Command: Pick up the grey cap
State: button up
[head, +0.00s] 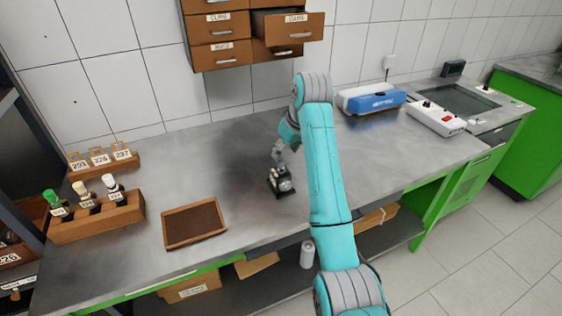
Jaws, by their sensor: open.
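My gripper (279,163) is at the end of my teal arm, pointing down over the middle of the metal bench. It is open. A small dark object with a light grey round part (284,184) shows right at its tip, low over or on the bench. The grey part may be the grey cap, but it is too small to tell. I cannot tell whether the fingers touch it. Part of the bench behind my arm is hidden.
A wooden rack (98,222) holds bottles with green, cream and white caps at the left. A tray with a brown inside and a wooden rim (194,244) lies left of my gripper. A blue-and-white box (371,101) and a white power strip (435,118) are at the right. An open drawer (288,29) juts out above.

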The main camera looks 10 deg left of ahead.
aim_at(281, 160)
jog(key=shift+x, duration=2.9)
jog(key=shift+w+r, duration=0.1)
jog(key=shift+r, duration=0.05)
jog(key=c, duration=0.8)
